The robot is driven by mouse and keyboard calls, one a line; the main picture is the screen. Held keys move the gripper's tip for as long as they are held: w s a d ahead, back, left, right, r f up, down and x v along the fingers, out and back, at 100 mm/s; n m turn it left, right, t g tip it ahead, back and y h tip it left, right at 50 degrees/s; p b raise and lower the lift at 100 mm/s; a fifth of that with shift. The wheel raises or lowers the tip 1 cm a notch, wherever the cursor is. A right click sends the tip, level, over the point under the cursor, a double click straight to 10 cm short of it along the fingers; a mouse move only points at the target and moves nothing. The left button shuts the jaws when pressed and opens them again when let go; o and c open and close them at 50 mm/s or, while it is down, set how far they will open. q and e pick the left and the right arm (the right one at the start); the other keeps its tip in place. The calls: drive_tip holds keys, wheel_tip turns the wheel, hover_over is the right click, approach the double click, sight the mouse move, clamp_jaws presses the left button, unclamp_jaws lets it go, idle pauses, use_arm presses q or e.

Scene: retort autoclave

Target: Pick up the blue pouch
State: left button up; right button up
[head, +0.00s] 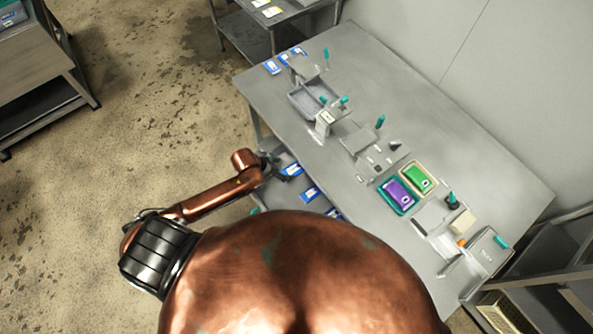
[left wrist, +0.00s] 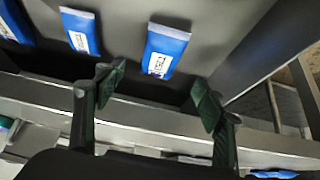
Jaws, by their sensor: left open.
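A blue pouch with a white label (left wrist: 167,50) lies ahead of my left gripper (left wrist: 160,82), between the lines of its two fingers. The fingers are wide apart, with nothing between them, and look apart from the pouch. Two more blue pouches (left wrist: 80,32) (left wrist: 14,20) lie to its left in the left wrist view. In the head view, my left gripper (head: 272,161) is at the table's left edge, beside a blue pouch (head: 291,170) on a lower level. More blue pouches (head: 309,193) (head: 333,213) lie nearer me, the last partly hidden. My right gripper is not in view.
The grey table (head: 480,160) stands over the lower level. It carries a grey tray (head: 303,103), a purple pack (head: 398,193), a green pack (head: 418,178) and several blue pouches (head: 271,67) at its far corner. Open floor (head: 140,140) lies to the left.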

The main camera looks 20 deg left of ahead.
sight(291, 170)
use_arm(q)
drive_tip(key=x, duration=0.4)
drive_tip(key=shift+f, duration=0.1)
drive_tip(key=shift+b+x, duration=0.35)
drive_tip(key=shift+x, duration=0.85)
drive_tip(key=shift+w+d+f, duration=0.1)
drive_tip(key=shift+f, duration=0.15)
drive_tip(key=c, duration=1.3)
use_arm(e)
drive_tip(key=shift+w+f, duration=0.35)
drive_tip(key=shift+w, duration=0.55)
